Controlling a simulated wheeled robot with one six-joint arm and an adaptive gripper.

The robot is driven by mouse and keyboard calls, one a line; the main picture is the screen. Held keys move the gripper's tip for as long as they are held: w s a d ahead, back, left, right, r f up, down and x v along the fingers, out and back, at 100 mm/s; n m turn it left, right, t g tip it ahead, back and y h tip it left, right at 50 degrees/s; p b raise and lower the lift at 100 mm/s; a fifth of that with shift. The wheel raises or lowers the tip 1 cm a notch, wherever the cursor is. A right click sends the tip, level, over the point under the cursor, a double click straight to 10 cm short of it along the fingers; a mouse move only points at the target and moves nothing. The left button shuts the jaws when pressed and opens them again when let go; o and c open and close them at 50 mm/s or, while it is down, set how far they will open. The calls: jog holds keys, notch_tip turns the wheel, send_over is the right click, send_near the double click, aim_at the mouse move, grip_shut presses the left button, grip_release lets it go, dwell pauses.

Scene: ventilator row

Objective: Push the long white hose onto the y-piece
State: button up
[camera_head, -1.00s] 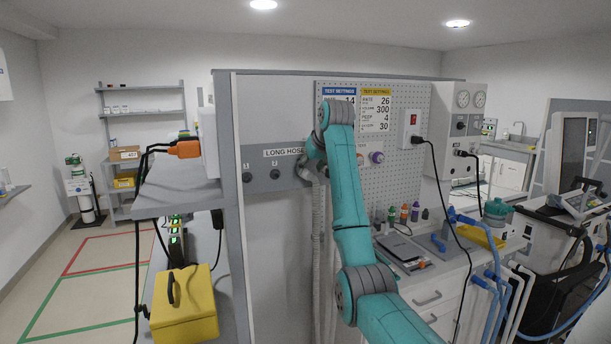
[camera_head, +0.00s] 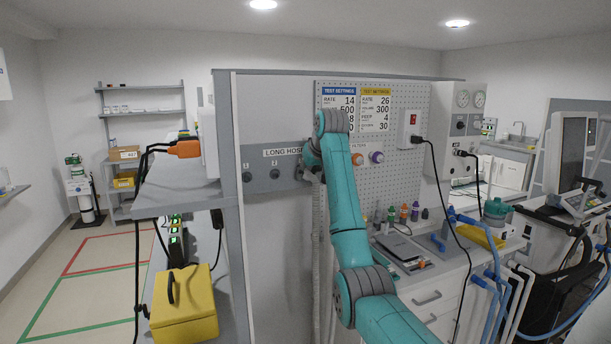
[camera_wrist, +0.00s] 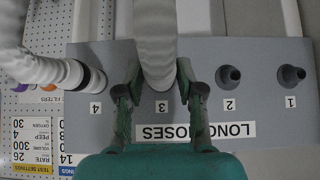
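In the wrist view, which is upside down, a ribbed white hose (camera_wrist: 155,35) has its end at position 3 of the grey holder marked LONG HOSES (camera_wrist: 258,118). My gripper (camera_wrist: 159,68) has one finger on each side of this hose, close against it, and looks shut on it. In the head view my gripper (camera_head: 312,165) is at the holder, and the hose (camera_head: 318,225) hangs down beneath it, partly behind my arm. Whether its end is still on its peg is hidden. I cannot make out the y-piece.
A second white hose (camera_wrist: 40,68) sits at position 4, just beside my gripper. Pegs 2 (camera_wrist: 229,76) and 1 (camera_wrist: 291,76) are bare. A pegboard (camera_head: 400,165) and a cluttered counter stand right, with a ventilator (camera_head: 572,155) beyond. A yellow case (camera_head: 184,315) is lower left.

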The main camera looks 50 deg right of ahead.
grip_shut()
jog(key=shift+s+a, duration=0.1)
jog(key=shift+s, duration=0.1)
jog(key=shift+s+a, duration=0.65)
jog(key=shift+s, duration=0.35)
jog(key=shift+s+a, duration=0.6)
jog(key=shift+s, duration=0.4)
